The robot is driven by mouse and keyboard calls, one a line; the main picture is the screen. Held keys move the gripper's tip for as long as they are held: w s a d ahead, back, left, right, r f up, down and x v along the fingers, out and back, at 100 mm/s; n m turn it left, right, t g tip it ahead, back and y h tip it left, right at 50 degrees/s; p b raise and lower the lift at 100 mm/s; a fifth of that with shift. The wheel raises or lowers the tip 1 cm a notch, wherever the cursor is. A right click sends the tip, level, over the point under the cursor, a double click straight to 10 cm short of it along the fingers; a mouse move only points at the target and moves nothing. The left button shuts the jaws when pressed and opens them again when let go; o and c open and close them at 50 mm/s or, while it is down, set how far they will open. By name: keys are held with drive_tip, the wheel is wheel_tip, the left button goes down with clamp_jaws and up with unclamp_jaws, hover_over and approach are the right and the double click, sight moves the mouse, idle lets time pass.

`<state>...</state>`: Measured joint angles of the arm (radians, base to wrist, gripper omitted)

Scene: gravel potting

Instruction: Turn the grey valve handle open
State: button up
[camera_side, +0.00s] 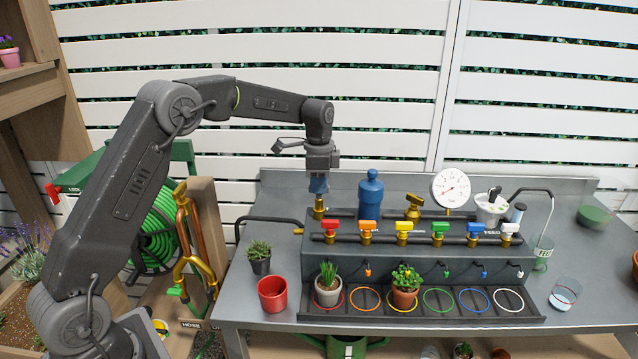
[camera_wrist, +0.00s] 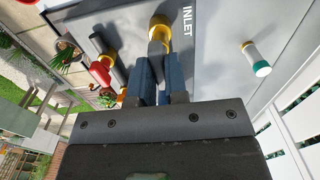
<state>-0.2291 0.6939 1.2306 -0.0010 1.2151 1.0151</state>
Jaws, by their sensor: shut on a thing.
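The grey valve handle (camera_wrist: 157,47) sits on a brass valve body (camera_wrist: 160,25) beside the INLET label in the wrist view. My gripper (camera_wrist: 153,75) is shut on the handle, with one blue finger on each side of it. In the side view my gripper (camera_side: 319,184) points straight down at the brass inlet valve (camera_side: 319,207), at the left end of the manifold. There the fingers hide the grey handle. How far the handle is turned cannot be told.
A blue canister (camera_side: 370,195) and a brass regulator (camera_side: 413,207) stand right of my gripper. A pressure gauge (camera_side: 451,188) is further right. A row of coloured valves, starting with a red one (camera_side: 331,226), lies in front. A potted plant (camera_side: 259,257) and red pot (camera_side: 272,294) stand front left.

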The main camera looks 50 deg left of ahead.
drive_tip(key=shift+n, duration=0.3)
clamp_jaws()
drive_tip(key=n, duration=0.3)
drive_tip(key=shift+n, duration=0.3)
drive_tip(key=n, duration=0.4)
drive_tip(key=shift+n, duration=0.3)
drive_tip(key=n, duration=0.4)
drive_tip(key=shift+n, duration=2.5)
drive_tip(key=o, duration=0.7)
unclamp_jaws()
drive_tip(key=shift+c, duration=0.2)
